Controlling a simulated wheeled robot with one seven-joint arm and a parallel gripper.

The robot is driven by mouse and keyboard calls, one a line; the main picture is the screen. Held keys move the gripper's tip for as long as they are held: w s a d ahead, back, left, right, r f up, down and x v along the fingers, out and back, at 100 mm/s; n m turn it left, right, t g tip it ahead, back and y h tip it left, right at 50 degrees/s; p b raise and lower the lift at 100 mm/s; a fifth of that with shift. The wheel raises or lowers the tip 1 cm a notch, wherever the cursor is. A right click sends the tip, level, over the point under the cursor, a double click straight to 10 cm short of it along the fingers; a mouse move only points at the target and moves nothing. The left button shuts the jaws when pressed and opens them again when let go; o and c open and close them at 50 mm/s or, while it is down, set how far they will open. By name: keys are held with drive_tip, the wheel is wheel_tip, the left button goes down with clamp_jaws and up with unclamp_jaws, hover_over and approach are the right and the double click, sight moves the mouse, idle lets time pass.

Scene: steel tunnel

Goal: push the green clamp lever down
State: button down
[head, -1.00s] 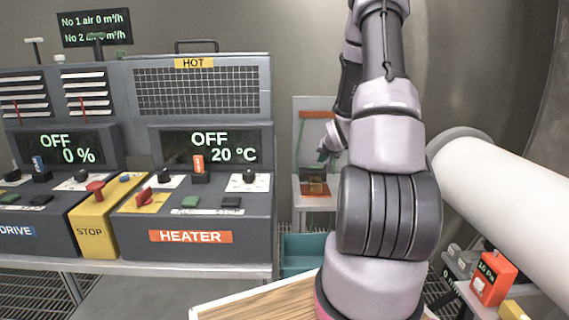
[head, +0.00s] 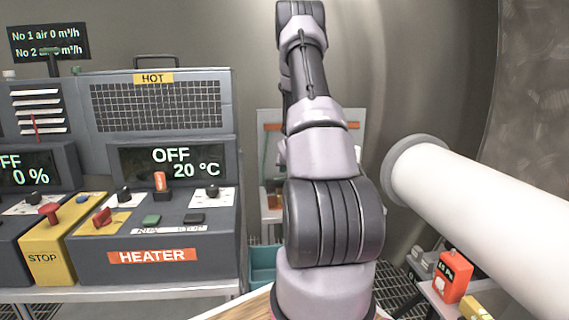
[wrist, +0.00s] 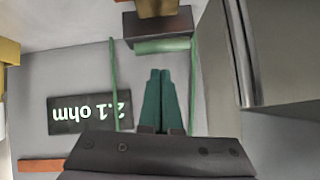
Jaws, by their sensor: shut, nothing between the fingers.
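In the wrist view a green bar (wrist: 163,46), which looks like the clamp lever's handle, lies across the front of a dark block (wrist: 158,27). Thin green strips (wrist: 113,85) run along either side; I cannot tell whether they are lever or cable. My gripper (wrist: 157,74) has green fingers that are shut together and empty. Its tips point at the green bar with a small gap in the picture; contact cannot be told. In the head view my arm hides the gripper and most of the pale panel (head: 352,122).
The panel's display (wrist: 90,112) reads "2.1 ohm" upside down in the wrist view. A grey box (wrist: 275,50) stands close on the right there. In the head view the heater console (head: 160,225) is left, a white pipe (head: 480,215) right, and a teal bin (head: 262,265) low behind my arm.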

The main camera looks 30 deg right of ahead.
sight(280, 179)
drive_tip(key=shift+s+a+f, duration=0.2)
drive_tip(key=shift+a+f, duration=0.05)
drive_tip(key=shift+f, duration=0.45)
drive_tip(key=shift+s+a+f, duration=0.2)
drive_tip(key=shift+s+f, duration=0.15)
drive_tip(key=shift+f, duration=0.3)
drive_tip(key=shift+s+a+f, duration=0.15)
drive_tip(key=shift+s+f, duration=0.2)
drive_tip(key=shift+f, duration=0.3)
